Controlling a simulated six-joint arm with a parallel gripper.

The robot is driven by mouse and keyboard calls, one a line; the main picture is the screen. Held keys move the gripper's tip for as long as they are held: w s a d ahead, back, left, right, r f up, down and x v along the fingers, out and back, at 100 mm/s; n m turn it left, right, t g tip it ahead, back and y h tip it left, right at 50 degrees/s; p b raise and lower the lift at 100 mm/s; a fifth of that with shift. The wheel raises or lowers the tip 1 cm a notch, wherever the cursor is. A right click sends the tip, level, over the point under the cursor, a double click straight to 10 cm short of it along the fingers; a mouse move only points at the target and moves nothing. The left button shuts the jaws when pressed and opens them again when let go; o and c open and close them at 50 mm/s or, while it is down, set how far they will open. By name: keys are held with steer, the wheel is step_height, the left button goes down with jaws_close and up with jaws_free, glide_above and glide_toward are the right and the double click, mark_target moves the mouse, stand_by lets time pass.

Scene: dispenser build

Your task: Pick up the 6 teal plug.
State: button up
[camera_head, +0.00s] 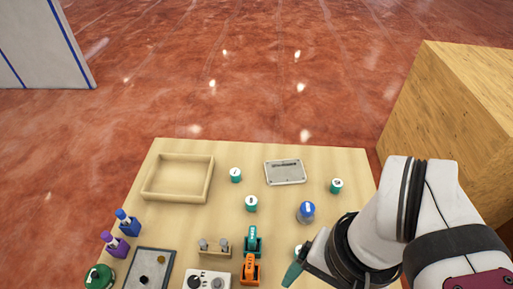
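Several small teal plugs with white labelled tops stand on the table. One teal plug (236,176) is right of the wooden tray, another teal plug (251,204) is just below it, and a third teal plug (336,186) is near the right edge. The labels are too small to read, so I cannot tell which is 6. My gripper (292,273) is at the table's lower right, close to that partly hidden piece. One teal finger shows; its opening is hidden by my arm.
The wooden tray (150,192) is empty at upper left. A grey plate (285,173) lies at the back. A blue round piece (306,212) stands between the plugs and my arm. Teal (253,243) and orange (250,270) devices stand in front. A large wooden block (440,120) is at right.

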steer(key=w+a+r+n+h, duration=0.1)
steer(key=w+a+n+h, duration=0.2)
steer(key=w+n+h, duration=0.85)
steer(key=w+a+f+n+t, duration=0.1)
steer(key=w+a+n+t, duration=0.3)
steer(key=a+n, duration=0.5)
steer(key=w+a+n+t, duration=0.4)
steer(key=w+a+n, duration=0.1)
steer(key=a+n, duration=0.4)
steer(key=n+t, duration=0.1)
steer(key=n, duration=0.1)
glide_toward(251, 203)
steer(key=shift+h, duration=0.25)
steer(key=x, duration=0.3)
steer(key=f+x, duration=0.1)
steer(key=x, duration=0.3)
steer(key=a+x, duration=0.1)
steer(key=x, duration=0.3)
steer(key=shift+w+f, duration=0.25)
jaws_close()
